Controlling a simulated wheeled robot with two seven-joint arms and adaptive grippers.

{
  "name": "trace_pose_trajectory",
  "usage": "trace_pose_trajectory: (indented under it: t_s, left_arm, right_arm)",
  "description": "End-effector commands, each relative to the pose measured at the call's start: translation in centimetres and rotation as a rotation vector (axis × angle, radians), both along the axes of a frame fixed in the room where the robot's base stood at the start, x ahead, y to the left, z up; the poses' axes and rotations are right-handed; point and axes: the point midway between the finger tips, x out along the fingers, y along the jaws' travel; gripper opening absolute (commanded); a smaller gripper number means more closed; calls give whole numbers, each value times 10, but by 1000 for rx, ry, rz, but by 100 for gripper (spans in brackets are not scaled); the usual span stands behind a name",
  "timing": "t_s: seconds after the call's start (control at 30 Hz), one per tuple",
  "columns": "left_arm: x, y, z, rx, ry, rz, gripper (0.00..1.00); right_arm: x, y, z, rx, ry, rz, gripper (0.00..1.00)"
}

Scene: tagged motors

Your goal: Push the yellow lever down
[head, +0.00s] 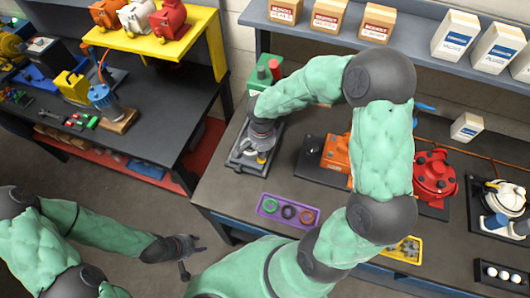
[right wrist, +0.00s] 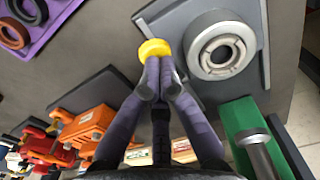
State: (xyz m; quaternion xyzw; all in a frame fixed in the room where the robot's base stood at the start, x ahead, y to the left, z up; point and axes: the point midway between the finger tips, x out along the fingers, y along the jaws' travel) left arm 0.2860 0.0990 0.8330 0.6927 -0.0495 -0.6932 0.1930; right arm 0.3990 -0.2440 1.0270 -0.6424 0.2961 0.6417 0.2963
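The yellow lever (right wrist: 154,48) shows as a round yellow knob at the edge of a grey base plate (right wrist: 170,20) with a pale ring-shaped part. In the head view the lever (head: 261,157) is a small yellow spot just below my right gripper (head: 262,138). In the right wrist view the right gripper's fingers (right wrist: 159,80) are together, with their tips at the yellow knob, overlapping its near edge; I cannot tell whether they touch it. The rest of the lever is hidden. My left gripper (head: 188,256) is open and empty, away from the bench over the floor.
A purple tray (head: 267,206) with rings lies in front of the device. A green box (head: 262,75) stands behind it. An orange motor (head: 336,152) and a red motor (head: 434,174) stand to the right. My right arm crosses above the bench.

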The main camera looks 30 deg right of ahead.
Motion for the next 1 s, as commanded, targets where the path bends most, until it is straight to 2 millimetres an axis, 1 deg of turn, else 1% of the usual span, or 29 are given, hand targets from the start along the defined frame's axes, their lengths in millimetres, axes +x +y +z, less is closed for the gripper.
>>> trace_pose_trajectory:
  t_s: [0.03, 1.0]
  left_arm:
    - [0, 0, -3, 0, 0, 0, 40]
    - [0, 0, -26, 0, 0, 0, 40]
  right_arm:
    - [-1, 0, -4, 0, 3, 1, 0]
    - [-1, 0, -28, -1, 2, 1, 0]
